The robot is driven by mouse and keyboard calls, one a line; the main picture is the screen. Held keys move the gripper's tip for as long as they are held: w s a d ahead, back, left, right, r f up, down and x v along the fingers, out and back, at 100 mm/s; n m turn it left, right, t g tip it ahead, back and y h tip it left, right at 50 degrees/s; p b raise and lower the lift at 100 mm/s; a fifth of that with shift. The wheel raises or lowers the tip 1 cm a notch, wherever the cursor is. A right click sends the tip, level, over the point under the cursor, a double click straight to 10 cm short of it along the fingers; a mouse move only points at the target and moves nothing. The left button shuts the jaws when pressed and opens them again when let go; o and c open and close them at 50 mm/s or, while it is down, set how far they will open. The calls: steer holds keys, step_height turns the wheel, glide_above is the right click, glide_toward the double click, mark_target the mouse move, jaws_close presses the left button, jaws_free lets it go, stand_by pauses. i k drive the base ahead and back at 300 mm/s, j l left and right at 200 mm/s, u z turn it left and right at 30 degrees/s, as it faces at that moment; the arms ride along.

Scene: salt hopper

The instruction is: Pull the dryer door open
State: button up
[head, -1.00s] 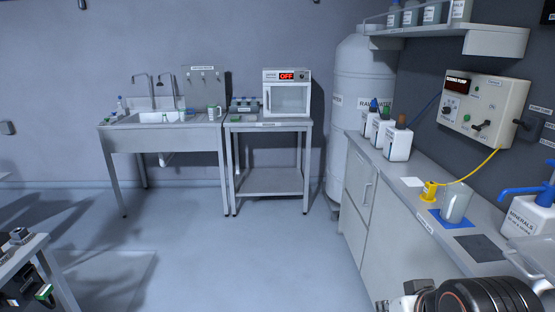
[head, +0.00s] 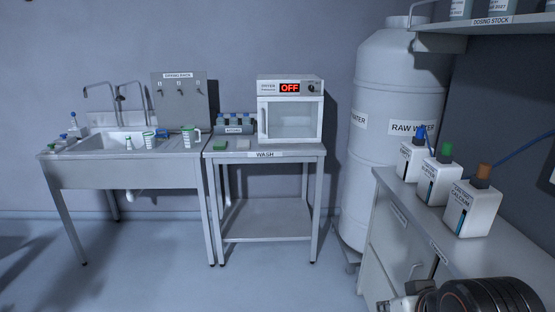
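The dryer (head: 290,87) is a white box with a red OFF display and a small knob on its top panel. It stands on the metal table labelled WASH (head: 265,154). Its door (head: 291,119), with a glass window, is shut. A vertical handle seems to run along the door's left edge, but it is small from here. Part of my arm shows at the bottom right, well away from the dryer. My gripper's fingertips cannot be made out.
A sink bench (head: 125,170) stands left of the dryer table. A large RAW WATER tank (head: 385,130) is to the right. A counter (head: 440,232) with several bottles runs along the right side. The floor (head: 170,285) ahead is clear.

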mark_target(262, 102)
steer(key=i, duration=1)
steer(key=i+l+u, duration=0.1)
steer(key=i, duration=0.9)
